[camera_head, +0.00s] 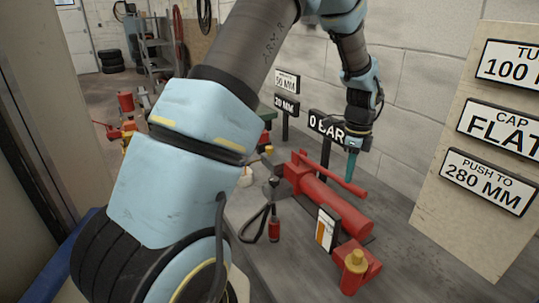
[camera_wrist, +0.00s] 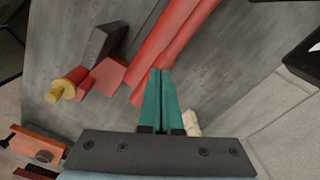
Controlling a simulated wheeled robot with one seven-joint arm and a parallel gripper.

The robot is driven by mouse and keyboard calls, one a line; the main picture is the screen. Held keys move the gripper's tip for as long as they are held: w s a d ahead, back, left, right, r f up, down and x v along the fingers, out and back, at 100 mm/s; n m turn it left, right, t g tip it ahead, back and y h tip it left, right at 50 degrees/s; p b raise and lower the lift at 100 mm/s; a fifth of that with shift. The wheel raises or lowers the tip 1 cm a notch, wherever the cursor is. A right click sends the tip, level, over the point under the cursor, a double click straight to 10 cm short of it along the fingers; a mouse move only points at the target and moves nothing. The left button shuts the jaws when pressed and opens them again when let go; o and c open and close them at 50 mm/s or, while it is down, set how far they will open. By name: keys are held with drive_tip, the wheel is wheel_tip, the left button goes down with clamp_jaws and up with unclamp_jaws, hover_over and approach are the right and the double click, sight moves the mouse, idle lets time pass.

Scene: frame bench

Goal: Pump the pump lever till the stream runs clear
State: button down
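A red hand pump (camera_head: 335,210) lies on the grey bench, with a long red pump lever (camera_head: 330,175) running along its top. It also shows in the wrist view as two red bars, the pump body and lever (camera_wrist: 185,35). A brass-yellow knob (camera_head: 355,260) sits on the red block at the pump's near end. My gripper (camera_head: 351,174) points down beside the lever. In the wrist view its teal fingers (camera_wrist: 161,72) are together with nothing seen between them, tips overlapping the lever's edge. I cannot tell whether they touch it. No stream is visible.
A small white gauge card (camera_head: 327,229) stands beside the pump. A black hose with a red end piece (camera_head: 274,229) lies at left. A "0 BAR" sign (camera_head: 327,125) stands behind. A board with signs (camera_head: 450,215) leans at right. A white object (camera_wrist: 192,123) lies near my fingers.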

wheel_tip(320, 180, down, 2)
drive_tip(key=shift+f+b, duration=0.15)
drive_tip(key=shift+b, duration=0.3)
wheel_tip(320, 180, up, 8)
drive_tip(key=p, duration=0.6)
drive_tip(key=shift+r+p, duration=0.2)
drive_tip(key=shift+p, duration=0.1)
wheel_tip(320, 180, up, 5)
drive_tip(key=p, duration=0.4)
